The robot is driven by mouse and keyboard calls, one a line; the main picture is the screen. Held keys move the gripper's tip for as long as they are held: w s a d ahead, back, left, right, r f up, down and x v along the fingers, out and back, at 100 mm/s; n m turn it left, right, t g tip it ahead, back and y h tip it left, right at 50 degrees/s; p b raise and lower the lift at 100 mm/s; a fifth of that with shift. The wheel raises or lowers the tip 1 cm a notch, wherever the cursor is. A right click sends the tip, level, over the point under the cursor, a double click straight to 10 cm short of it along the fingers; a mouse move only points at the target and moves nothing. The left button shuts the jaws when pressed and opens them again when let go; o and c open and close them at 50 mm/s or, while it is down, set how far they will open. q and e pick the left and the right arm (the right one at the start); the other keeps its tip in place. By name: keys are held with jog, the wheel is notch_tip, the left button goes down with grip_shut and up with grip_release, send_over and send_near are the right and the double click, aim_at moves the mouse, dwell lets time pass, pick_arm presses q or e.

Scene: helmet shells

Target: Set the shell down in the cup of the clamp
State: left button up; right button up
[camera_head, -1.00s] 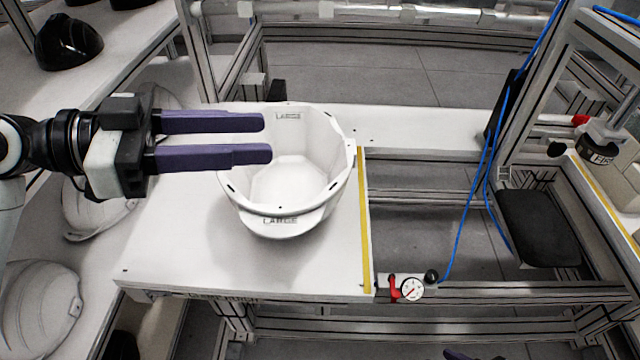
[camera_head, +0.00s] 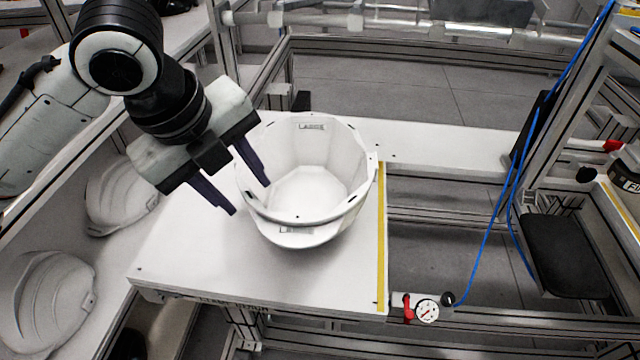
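A white helmet shell (camera_head: 305,240) marked LARGE lies open side up on the white table (camera_head: 205,265), its brim toward me. My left gripper (camera_head: 251,199) is open and points down at the shell's left side. One purple finger shows outside the left rim and the other shows over the shell's interior. No grip on the wall shows, and I cannot tell whether the fingers touch it. My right gripper is not in view. I cannot make out the clamp's cup for certain; a black pad (camera_head: 565,255) sits in the frame at the right.
More white shells (camera_head: 45,300) lie on the shelf at the left. A yellow strip (camera_head: 382,235) marks the table's right edge, with a gauge (camera_head: 427,311) near its front corner. A blue hose (camera_head: 497,150) hangs at the right. Bare table lies in front of the shell.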

aim_at(246, 198)
pick_arm(q)
jog(key=shift+a+f, duration=0.15)
jog(key=shift+f, duration=0.1)
jog(key=x, duration=0.4)
jog(key=shift+b+x, duration=0.5)
jog(key=shift+x, duration=2.6)
jog(key=shift+w+a, duration=0.1)
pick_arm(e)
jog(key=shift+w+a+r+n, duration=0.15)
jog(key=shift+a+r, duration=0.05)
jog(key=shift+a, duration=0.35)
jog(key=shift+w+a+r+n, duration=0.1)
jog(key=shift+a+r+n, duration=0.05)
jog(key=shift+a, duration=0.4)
